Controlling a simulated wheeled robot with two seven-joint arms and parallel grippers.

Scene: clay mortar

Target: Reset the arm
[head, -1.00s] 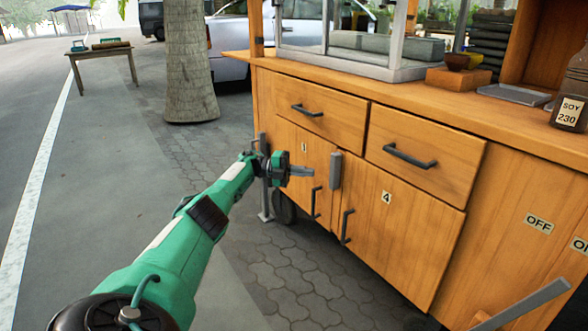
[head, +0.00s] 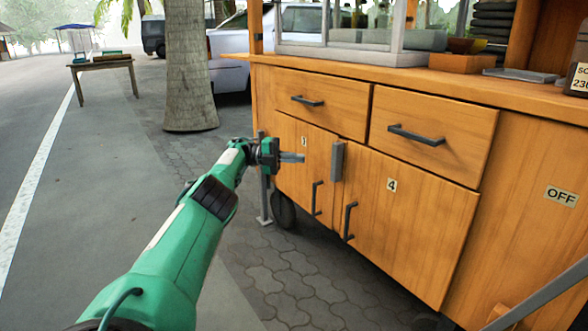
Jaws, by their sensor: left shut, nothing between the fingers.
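My left arm comes in from the bottom left, green and stretched forward. Its gripper (head: 292,157) is shut and empty, in front of the wooden cart's left cupboard door (head: 305,165). I cannot tell whether the fingertips touch the door. My right gripper is not in view.
The wooden cart (head: 520,175) fills the right side, with two closed drawers (head: 322,104) above two closed doors, the right one marked 4 (head: 405,205). A palm trunk (head: 188,75), a parked car (head: 230,45) and a small table (head: 103,68) stand behind. The pavement at left is clear.

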